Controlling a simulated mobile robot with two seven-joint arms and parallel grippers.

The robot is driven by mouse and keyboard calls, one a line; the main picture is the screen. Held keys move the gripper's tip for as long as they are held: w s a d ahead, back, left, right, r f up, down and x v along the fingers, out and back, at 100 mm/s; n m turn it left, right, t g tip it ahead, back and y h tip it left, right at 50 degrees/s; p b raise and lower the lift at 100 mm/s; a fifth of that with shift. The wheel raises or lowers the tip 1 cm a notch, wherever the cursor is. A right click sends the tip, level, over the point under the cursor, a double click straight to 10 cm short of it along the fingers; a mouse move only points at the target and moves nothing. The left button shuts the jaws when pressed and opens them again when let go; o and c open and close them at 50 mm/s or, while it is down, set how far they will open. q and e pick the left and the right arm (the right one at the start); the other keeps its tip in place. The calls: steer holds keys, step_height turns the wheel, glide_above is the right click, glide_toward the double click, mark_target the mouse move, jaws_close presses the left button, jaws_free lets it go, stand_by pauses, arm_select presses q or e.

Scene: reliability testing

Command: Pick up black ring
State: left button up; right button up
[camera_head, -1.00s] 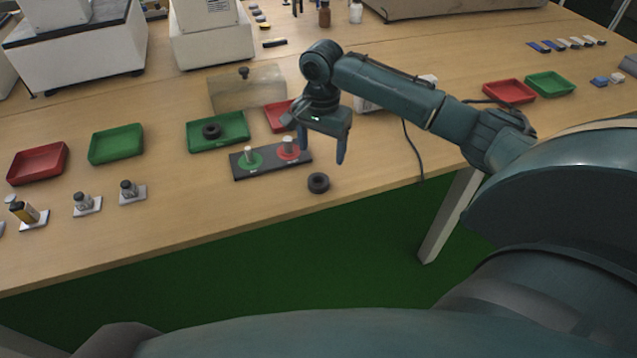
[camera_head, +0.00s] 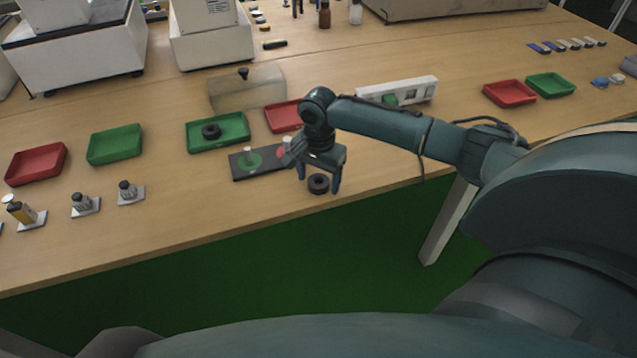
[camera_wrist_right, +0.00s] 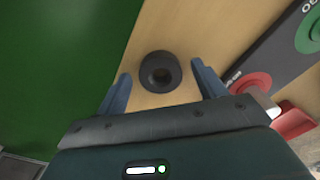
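A black ring (camera_head: 318,184) lies on the wooden table near its front edge, in front of the dark peg board. My right gripper (camera_head: 319,181) is open and points down just above the ring. In the right wrist view the ring (camera_wrist_right: 160,72) shows between and beyond the two blue-grey fingertips (camera_wrist_right: 160,88), with clear space on both sides, so nothing is held. A second black ring (camera_head: 211,131) lies in a green tray (camera_head: 234,142) further left. My left gripper is not in view.
The dark board (camera_head: 240,171) with a green and a red circle and pegs stands just behind-left of the ring. The table right of the ring is mostly clear.

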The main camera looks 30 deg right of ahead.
steer(key=c, duration=1)
